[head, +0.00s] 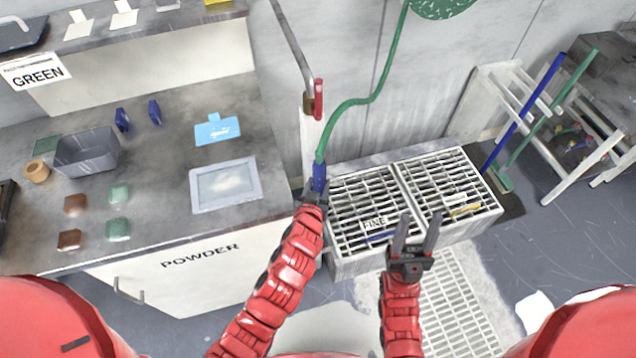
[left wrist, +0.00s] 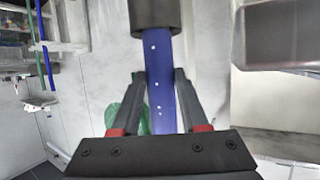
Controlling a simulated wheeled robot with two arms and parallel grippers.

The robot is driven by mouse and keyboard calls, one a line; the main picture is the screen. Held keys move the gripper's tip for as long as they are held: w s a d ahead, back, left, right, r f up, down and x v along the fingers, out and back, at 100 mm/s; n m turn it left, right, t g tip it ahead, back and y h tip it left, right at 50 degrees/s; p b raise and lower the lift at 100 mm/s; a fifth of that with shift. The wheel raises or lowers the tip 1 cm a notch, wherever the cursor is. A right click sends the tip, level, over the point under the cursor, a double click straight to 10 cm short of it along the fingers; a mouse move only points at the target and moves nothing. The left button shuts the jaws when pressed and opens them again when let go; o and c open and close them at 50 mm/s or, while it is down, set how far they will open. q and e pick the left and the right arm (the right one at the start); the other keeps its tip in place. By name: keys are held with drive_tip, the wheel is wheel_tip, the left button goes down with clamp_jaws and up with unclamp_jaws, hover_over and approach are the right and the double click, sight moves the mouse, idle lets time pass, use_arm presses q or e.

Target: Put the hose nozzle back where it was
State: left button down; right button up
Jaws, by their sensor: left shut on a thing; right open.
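The blue hose nozzle (head: 319,174) hangs at the end of the green hose (head: 346,103), near the left edge of the grated sink. My left gripper (head: 314,195) is shut on it. In the left wrist view the nozzle (left wrist: 160,75) stands between the two fingers, with a dark collar at its upper end. The hose runs up to a green reel (head: 440,6) on the wall. My right gripper (head: 416,232) is open and empty, over the front of the sink. The nozzle's lower tip is hidden by my left gripper in the head view.
The grated sink (head: 332,235) has two bays and a FINE label. A pipe with a red lever (head: 318,98) stands behind the nozzle. The POWDER counter (head: 165,215) at left holds a grey bin and a tray. Blue and green poles (head: 524,112) lean at right.

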use_arm(q)
drive_tip(key=shift+f, duration=0.2)
drive_tip(key=shift+c, duration=2.1)
unclamp_jaws()
drive_tip(key=shift+r, duration=0.25)
